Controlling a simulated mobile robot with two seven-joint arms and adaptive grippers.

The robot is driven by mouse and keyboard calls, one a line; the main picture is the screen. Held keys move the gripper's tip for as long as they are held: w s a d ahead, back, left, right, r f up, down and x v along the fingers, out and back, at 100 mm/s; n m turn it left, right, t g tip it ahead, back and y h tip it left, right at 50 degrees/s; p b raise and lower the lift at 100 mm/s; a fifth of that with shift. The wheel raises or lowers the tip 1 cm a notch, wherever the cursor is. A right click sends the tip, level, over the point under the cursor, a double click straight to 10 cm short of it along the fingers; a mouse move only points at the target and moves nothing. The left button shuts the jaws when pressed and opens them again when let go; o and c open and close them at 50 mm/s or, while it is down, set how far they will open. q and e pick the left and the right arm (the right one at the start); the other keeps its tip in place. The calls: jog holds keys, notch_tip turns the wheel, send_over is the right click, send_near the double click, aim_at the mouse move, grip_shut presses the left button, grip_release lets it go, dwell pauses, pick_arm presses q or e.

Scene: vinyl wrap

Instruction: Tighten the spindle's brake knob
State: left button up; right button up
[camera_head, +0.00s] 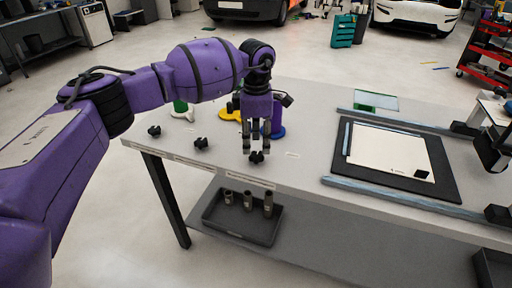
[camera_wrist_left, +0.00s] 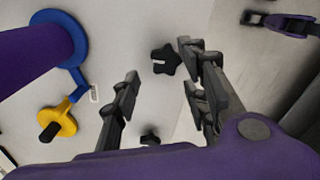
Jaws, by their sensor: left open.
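Several black lobed knobs sit along the table's front edge. The right one (camera_head: 257,158) is just below my left gripper (camera_head: 258,149), which points down with its fingers apart. In the left wrist view this knob (camera_wrist_left: 165,61) shows beyond the open fingers (camera_wrist_left: 160,72), seemingly not gripped. The other knobs, the middle one (camera_head: 201,143) and the left one (camera_head: 154,130), stand further left. Behind the gripper is a purple roll (camera_wrist_left: 28,57) on a blue round base (camera_wrist_left: 73,38). A yellow base (camera_wrist_left: 66,122) with a black post is beside it. A dark part at the right edge may be my right gripper (camera_head: 490,150).
A black mat (camera_head: 448,186) with a white sheet (camera_head: 385,152) lies right on the table (camera_head: 305,119). A green-edged piece (camera_head: 376,100) lies behind it. A dark tray (camera_head: 240,226) with several cylinders sits on the lower shelf.

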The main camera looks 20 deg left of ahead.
aim_at(256, 153)
pick_arm(q)
notch_tip(256, 153, up, 8)
jog(key=shift+r, duration=0.15)
dwell(0.5)
